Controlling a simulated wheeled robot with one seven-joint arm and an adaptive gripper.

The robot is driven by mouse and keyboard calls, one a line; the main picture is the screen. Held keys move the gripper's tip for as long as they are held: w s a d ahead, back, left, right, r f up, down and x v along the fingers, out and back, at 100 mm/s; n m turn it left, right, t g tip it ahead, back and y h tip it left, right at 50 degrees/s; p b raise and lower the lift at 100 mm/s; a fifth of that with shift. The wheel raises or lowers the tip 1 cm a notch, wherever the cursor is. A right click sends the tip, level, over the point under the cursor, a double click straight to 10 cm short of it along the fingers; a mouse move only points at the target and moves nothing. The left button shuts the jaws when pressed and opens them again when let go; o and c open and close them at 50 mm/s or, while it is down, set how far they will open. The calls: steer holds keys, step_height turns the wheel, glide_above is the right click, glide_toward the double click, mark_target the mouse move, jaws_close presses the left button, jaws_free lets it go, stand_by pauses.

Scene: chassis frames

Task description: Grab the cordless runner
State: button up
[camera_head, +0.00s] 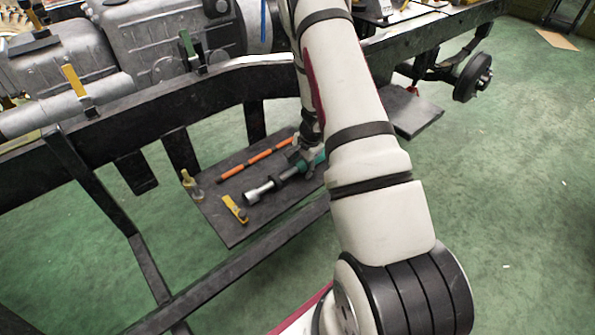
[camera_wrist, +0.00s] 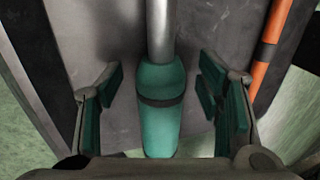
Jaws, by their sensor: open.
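The cordless runner, which I take to be the tool with a silver shaft and teal body (camera_head: 290,173), lies on a dark plate (camera_head: 228,228) within the frame. Its silver socket end points left. In the wrist view, its teal body (camera_wrist: 160,130) with a dark band lies between the fingers of my gripper (camera_wrist: 165,98). The fingers are open, with a visible gap on each side. In the head view my gripper (camera_head: 305,152) is at the tool's teal end, partly hidden by my arm.
An orange rod (camera_head: 258,158) lies beside the tool; it also shows in the wrist view (camera_wrist: 268,50). A yellow tool (camera_head: 234,208) and a small yellow-topped item (camera_head: 190,185) are on the plate's left. Dark chassis rails (camera_head: 190,105) surround the plate.

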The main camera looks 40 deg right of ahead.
jaws_close()
steer(key=shift+w, duration=0.1)
stand_by(0.3)
